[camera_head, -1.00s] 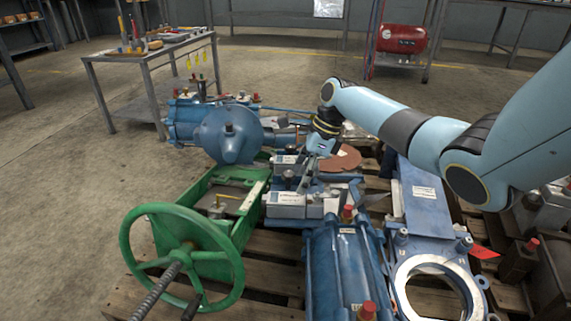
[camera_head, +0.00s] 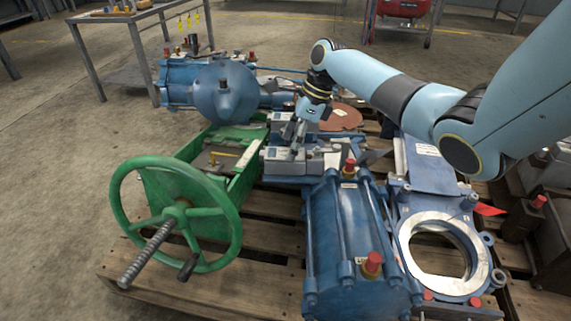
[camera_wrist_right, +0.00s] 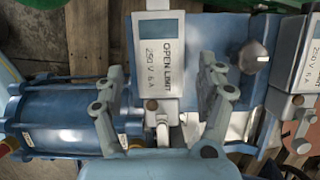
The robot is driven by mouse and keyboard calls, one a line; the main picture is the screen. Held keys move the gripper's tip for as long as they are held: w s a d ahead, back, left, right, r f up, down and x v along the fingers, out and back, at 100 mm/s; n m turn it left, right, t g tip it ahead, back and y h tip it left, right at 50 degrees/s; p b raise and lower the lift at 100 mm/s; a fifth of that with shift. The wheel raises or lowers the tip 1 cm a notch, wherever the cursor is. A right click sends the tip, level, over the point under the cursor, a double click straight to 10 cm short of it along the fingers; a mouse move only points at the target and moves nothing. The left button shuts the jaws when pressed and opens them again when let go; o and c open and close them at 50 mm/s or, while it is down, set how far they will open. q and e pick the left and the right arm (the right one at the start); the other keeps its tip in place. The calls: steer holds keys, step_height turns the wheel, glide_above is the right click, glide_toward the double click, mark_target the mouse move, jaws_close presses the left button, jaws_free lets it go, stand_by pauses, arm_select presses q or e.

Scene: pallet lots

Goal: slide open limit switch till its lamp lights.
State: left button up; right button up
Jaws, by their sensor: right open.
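The open limit switch (camera_wrist_right: 158,55) is a pale grey box with a white "OPEN LIMIT 250 V 6 A" label, at the upper middle of the right wrist view. My right gripper (camera_wrist_right: 162,85) is open, with one finger on each side of this box. I cannot tell whether either finger touches it. In the head view my right gripper (camera_head: 296,138) points down at the grey switch boxes in the middle of the pallet load and partly hides them. I cannot make out a lamp or its state. My left gripper is not in view.
A second labelled switch box (camera_wrist_right: 305,65) stands at the right of the wrist view, beyond a dark knob (camera_wrist_right: 250,57). A green handwheel (camera_head: 178,212), a blue cylinder (camera_head: 345,235) and a blue valve with a ring (camera_head: 440,245) crowd the wooden pallet.

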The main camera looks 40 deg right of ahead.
mark_target(286, 155)
steer(key=shift+x, duration=2.4)
